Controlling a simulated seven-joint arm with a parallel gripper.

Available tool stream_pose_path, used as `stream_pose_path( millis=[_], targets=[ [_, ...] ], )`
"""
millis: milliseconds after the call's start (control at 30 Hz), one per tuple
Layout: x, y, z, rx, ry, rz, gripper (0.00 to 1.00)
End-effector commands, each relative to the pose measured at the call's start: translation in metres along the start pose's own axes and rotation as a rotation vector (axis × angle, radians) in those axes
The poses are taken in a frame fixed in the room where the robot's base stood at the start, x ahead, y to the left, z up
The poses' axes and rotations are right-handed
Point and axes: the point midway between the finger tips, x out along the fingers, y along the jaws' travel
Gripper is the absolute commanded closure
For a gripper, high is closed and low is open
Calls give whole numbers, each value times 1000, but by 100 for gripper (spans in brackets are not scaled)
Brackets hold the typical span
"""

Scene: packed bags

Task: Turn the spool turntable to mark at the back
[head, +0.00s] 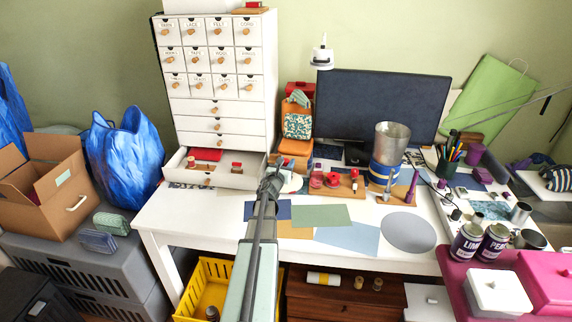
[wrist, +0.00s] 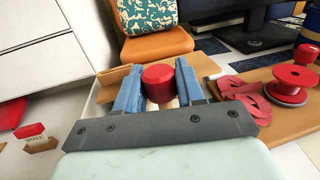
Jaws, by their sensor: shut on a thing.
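My gripper (head: 272,174) is over the desk, in front of the open drawer's right end. In the wrist view, its two blue fingers (wrist: 160,72) are shut on a short red cylinder (wrist: 159,84), which stands upright between them. What lies under the cylinder is mostly hidden by the fingers and the dark gripper bar. In the head view, a pale round piece (head: 291,184) shows just right of the gripper, partly covered by it. I cannot tell for sure which part is the spool turntable, and no mark is readable.
A wooden board (wrist: 243,78) with red spools (wrist: 292,82) and red ribbon lies close on the right. An orange stool-like stand (head: 296,147) with a patterned cushion is behind. The open white drawer (head: 228,181) is at left. Coloured sheets (head: 321,215) lie flat in front.

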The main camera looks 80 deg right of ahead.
Motion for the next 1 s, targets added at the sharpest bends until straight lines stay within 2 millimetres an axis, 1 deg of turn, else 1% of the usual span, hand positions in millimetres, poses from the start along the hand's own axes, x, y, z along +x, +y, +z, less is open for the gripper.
stream_pose_path(
  millis=[300, 800, 833, 1000],
  targets=[
    [-2, 0, 0, 1, 1, 51, 100],
    [-2, 0, 0, 1, 1, 58, 100],
    [-2, 0, 0, 1, 1, 59, 60],
    [-1, 0, 0, 1, 0, 58, 44]
  ],
)
